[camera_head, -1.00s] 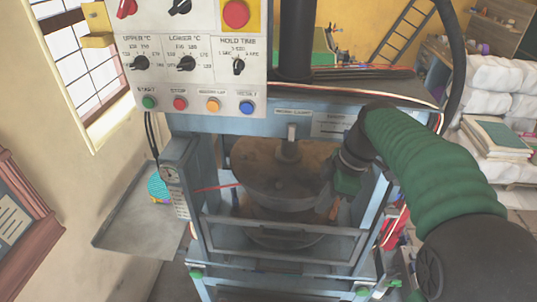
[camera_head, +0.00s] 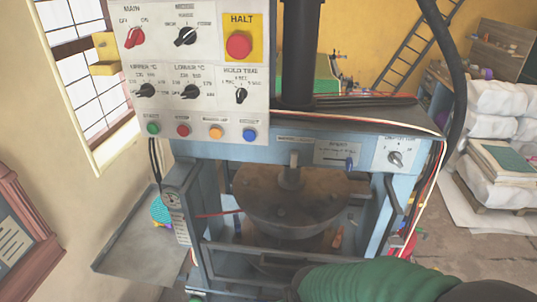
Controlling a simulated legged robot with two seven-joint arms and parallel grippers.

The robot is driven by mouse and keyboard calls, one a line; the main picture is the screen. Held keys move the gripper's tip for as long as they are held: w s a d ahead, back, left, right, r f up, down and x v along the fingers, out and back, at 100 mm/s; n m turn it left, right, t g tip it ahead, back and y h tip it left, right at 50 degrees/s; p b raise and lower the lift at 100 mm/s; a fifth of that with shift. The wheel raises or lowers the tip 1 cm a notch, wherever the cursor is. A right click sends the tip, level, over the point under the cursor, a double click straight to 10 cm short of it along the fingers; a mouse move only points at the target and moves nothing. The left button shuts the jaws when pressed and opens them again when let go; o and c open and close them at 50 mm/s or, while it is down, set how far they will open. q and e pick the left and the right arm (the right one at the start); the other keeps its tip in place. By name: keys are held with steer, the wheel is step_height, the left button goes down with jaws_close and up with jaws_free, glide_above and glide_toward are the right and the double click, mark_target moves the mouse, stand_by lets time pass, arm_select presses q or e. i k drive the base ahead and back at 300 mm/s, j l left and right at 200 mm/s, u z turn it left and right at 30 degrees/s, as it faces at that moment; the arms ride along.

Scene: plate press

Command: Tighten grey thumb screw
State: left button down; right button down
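The plate press (camera_head: 205,215) stands in front of me with a round brown upper platen (camera_head: 292,200). A small grey upright fitting (camera_head: 294,159) sits on the shaft above the platen; I cannot tell whether it is the grey thumb screw. My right arm, in a green sleeve, crosses the bottom right of the view. Its dark gripper (camera_head: 275,265) is low at the front frame bar, below the platen, and its fingers are too dark to read. My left gripper is not in view.
A control panel (camera_head: 190,105) with knobs, coloured buttons and a red HALT button (camera_head: 238,45) covers the upper left. A grey knob (camera_head: 395,158) is on the right of the crossbeam. A grey side tray (camera_head: 140,240) is at left. White sacks (camera_head: 490,120) stand at right.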

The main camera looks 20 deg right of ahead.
mark_target(394, 241)
steer(key=z, duration=1.8)
